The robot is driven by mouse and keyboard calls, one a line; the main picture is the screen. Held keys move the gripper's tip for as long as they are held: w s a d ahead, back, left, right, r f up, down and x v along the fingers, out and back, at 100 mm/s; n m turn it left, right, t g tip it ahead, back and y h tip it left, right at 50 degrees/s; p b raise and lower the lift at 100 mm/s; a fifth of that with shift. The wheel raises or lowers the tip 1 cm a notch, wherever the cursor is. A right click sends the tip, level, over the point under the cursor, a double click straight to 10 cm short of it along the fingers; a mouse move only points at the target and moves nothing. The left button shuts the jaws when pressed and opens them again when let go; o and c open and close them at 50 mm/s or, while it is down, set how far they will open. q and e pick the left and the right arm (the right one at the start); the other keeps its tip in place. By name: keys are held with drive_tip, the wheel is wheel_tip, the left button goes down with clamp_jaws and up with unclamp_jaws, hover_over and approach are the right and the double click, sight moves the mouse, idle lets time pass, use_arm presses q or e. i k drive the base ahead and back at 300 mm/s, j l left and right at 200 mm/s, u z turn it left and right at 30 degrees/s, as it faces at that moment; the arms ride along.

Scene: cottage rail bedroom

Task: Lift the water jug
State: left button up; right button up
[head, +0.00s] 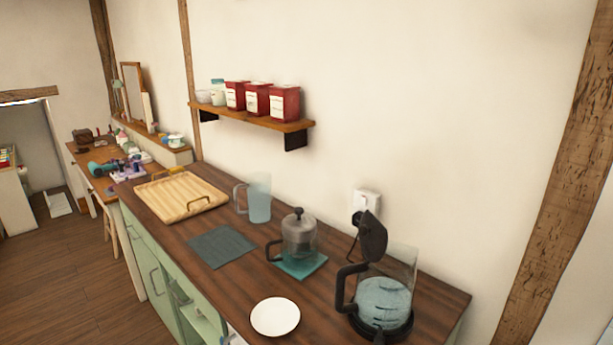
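The water jug (259,203) appears to be the clear, pale blue pitcher standing upright toward the back of the dark wooden counter (240,289). Its handle is on its left side, toward the wooden tray. A glass kettle (382,299) with a black handle and raised black lid stands near the counter's right end, with bluish contents visible inside. Neither of my grippers is in view.
A wooden tray (178,196) lies left of the jug. A dark mat (221,246), a French press (298,240) on a teal mat (301,265) and a white plate (275,317) are nearby. A wall shelf (257,119) with red canisters hangs above.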

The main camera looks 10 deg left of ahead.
sight(258, 185)
drive_tip(key=z, duration=0.6)
drive_tip(key=j+z, duration=0.9)
drive_tip(key=j, duration=0.25)
